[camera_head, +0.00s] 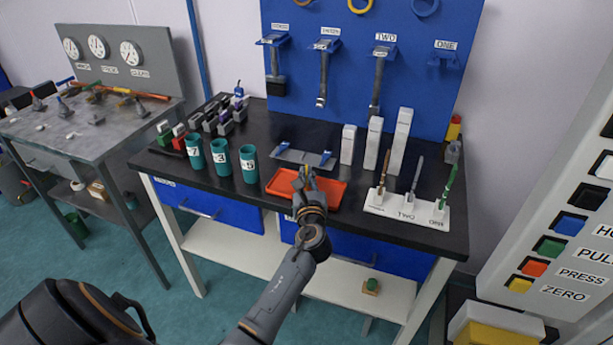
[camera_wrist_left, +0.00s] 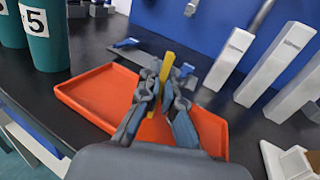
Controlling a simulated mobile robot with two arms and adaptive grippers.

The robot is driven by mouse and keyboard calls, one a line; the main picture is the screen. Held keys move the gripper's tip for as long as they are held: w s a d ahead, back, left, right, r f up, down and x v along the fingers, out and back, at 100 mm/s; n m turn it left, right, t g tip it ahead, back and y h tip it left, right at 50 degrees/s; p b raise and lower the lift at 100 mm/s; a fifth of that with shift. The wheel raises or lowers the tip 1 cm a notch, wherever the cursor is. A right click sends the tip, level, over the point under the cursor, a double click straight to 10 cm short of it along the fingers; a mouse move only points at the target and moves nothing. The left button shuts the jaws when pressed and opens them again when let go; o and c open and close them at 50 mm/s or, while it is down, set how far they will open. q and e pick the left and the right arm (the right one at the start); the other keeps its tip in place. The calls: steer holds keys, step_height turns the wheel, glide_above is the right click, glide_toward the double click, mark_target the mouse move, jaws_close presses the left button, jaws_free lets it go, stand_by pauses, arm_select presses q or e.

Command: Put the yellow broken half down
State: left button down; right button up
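The yellow broken half (camera_wrist_left: 167,65) is a thin yellow piece standing up between the fingers of my left gripper (camera_wrist_left: 168,78) in the left wrist view. The gripper is shut on it. In the head view my left gripper (camera_head: 306,178) is over the orange tray (camera_head: 330,202), and only a small yellow bit of the half shows at its tips. The tray also fills the middle of the left wrist view (camera_wrist_left: 90,92); its visible floor looks empty, with part hidden behind the gripper. I cannot tell how high the half is above it. My right gripper is not in view.
Numbered green cups (camera_head: 221,158) stand left of the tray. A grey-blue metal piece (camera_head: 303,157) lies behind it, near tall white blocks (camera_head: 372,145). A white holder (camera_head: 408,207) with upright tools stands to the right.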

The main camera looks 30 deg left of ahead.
arm_select(q)
steer(key=c, duration=1.5)
jaws_free()
steer(key=shift+f, duration=0.1)
steer(key=shift+c, duration=0.2)
steer(key=v, duration=1.2)
